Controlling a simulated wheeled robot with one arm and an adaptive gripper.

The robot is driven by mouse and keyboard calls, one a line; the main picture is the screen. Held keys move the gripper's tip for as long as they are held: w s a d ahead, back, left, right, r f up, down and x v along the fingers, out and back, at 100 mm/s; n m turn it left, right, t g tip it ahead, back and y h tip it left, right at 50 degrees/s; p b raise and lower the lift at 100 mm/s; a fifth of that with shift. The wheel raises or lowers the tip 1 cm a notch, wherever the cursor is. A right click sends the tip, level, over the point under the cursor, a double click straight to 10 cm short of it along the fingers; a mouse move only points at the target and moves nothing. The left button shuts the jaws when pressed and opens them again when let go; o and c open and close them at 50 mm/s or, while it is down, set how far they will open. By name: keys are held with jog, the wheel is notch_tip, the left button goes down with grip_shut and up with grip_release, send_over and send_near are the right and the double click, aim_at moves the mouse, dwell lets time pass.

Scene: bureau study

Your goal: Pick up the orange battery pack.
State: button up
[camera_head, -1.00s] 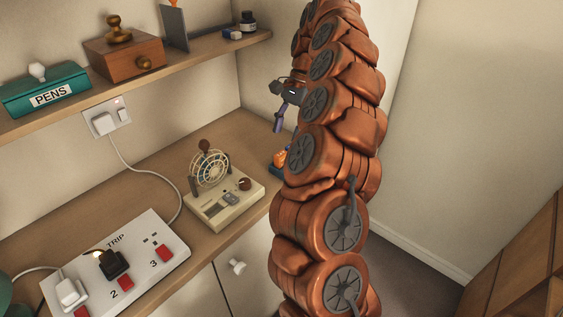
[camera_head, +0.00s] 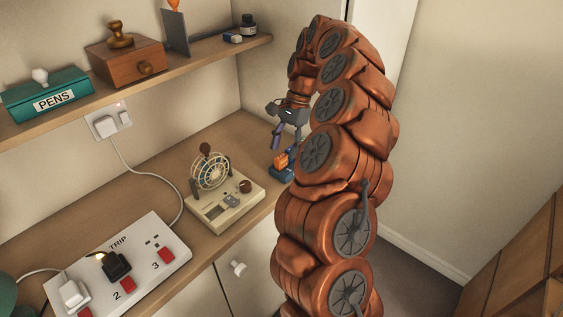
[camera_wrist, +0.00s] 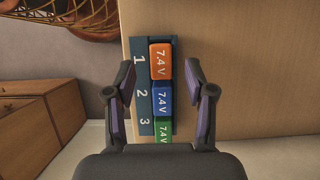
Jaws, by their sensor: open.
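The orange battery pack (camera_wrist: 161,62) sits in slot 1 of a dark blue holder (camera_wrist: 138,45) in the wrist view, marked 7.4 V. A blue pack (camera_wrist: 162,100) in slot 2 and a green pack (camera_wrist: 162,132) in slot 3 sit beside it. In the head view the orange pack (camera_head: 281,160) shows on the holder (camera_head: 284,173) at the desk's right end, partly hidden by my arm. My gripper (camera_wrist: 160,72) is open and empty. Its two fingers stand left and right of the holder in the wrist view, apart from the packs. In the head view my gripper (camera_head: 278,143) is above the holder.
A cream device with a wheel (camera_head: 225,203) stands left of the holder. A white switched power strip (camera_head: 125,262) lies farther left. The shelf (camera_head: 200,60) above carries a teal pens box (camera_head: 48,95) and a wooden box (camera_head: 125,62). Bare desk lies right of the holder (camera_wrist: 240,70).

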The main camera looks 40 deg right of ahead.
aim_at(281, 156)
jog(key=shift+p+x, duration=0.5)
jog(key=shift+x, duration=1.2)
jog(key=shift+a, duration=0.1)
grip_shut()
